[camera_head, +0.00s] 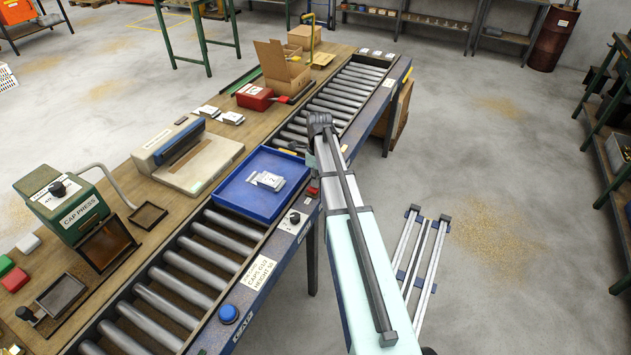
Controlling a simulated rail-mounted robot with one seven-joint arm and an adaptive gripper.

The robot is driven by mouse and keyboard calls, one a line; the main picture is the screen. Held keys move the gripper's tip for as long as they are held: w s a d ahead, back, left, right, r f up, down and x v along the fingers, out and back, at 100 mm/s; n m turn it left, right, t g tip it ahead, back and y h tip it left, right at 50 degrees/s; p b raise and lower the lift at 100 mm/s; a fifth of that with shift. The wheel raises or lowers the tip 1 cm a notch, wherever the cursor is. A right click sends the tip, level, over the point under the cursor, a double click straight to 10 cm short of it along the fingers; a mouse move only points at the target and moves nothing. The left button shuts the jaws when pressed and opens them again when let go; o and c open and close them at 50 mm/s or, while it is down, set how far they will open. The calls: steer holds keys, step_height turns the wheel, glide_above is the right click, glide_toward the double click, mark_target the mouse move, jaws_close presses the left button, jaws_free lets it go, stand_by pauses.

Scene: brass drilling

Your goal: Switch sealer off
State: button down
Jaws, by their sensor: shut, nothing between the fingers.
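My arm comes in from the lower right. My gripper (318,125), dark grey, is at its far end above the conveyor, right of the sealer and apart from it. It looks shut and empty, with the fingertips hard to make out.
A blue tray (233,197) with white packets stands on the roller conveyor (180,270) beside the sealer. The green cap press (70,205) stands left. A red box (254,97) and open cardboard box (283,70) lie beyond. A black knob (294,217) and blue button (228,314) are on the conveyor's rail.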

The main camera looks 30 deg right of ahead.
step_height(320, 180, up, 14)
steer(key=w+d, duration=0.1)
steer(key=d, duration=0.1)
steer(key=shift+w, duration=0.3)
steer(key=shift+f, duration=0.1)
stand_by(0.4)
steer(key=shift+s+a+r+g+y+p, duration=0.2)
steer(key=shift+s+a+g+y+p, duration=0.15)
steer(key=shift+s, duration=0.2)
steer(key=f+p, duration=0.1)
steer(key=f, duration=0.3)
steer(key=s+a+f+p, duration=0.1)
steer(key=f+p, duration=0.1)
steer(key=f, duration=0.3)
steer(key=a+f+p, duration=0.1)
steer(key=f, duration=0.3)
steer(key=shift+s+f, duration=0.3)
steer(key=shift+f, duration=0.1)
